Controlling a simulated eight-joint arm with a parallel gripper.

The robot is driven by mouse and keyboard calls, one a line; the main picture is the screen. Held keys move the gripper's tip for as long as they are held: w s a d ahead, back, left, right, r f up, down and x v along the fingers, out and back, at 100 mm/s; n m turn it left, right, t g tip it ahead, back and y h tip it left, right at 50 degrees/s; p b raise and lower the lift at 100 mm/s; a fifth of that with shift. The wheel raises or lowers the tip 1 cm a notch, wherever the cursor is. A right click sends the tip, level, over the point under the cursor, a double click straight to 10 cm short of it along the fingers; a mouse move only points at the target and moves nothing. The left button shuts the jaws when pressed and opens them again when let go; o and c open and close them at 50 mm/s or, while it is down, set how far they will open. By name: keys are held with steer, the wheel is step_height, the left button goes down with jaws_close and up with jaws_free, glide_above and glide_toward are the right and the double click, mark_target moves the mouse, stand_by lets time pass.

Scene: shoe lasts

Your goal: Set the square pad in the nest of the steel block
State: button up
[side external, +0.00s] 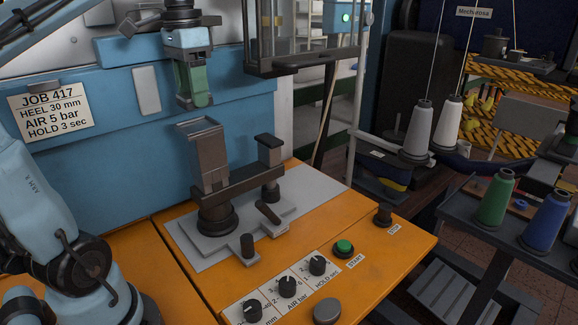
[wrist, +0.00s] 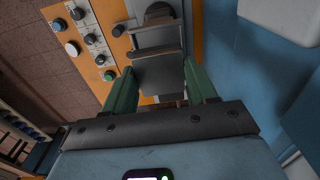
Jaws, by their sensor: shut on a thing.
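My gripper (side external: 197,98) has green fingers and points down in the side external view, above the steel block. In the wrist view the fingers (wrist: 158,72) are shut on the square pad (wrist: 160,82), a flat dark grey piece spanning the space between them. In the side external view the pad is mostly hidden by the fingers. The steel block (side external: 209,168) stands upright on its base, with the nest (side external: 198,127) at its top. The block (wrist: 157,38) shows just beyond the pad in the wrist view. A gap separates the gripper from the block.
A dark post (side external: 270,158) stands right of the block on the same bar. A grey plate (side external: 306,189) lies under it on the orange bench (side external: 388,251). Knobs and a green button (side external: 343,247) sit in front. A blue machine wall (side external: 110,175) rises behind.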

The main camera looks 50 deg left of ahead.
steer(key=shift+f, duration=2.05)
steer(key=shift+f, duration=0.15)
steer(key=o, duration=1.2)
step_height(320, 180, up, 12)
steer(key=shift+s+r, duration=0.1)
steer(key=shift+s, duration=0.05)
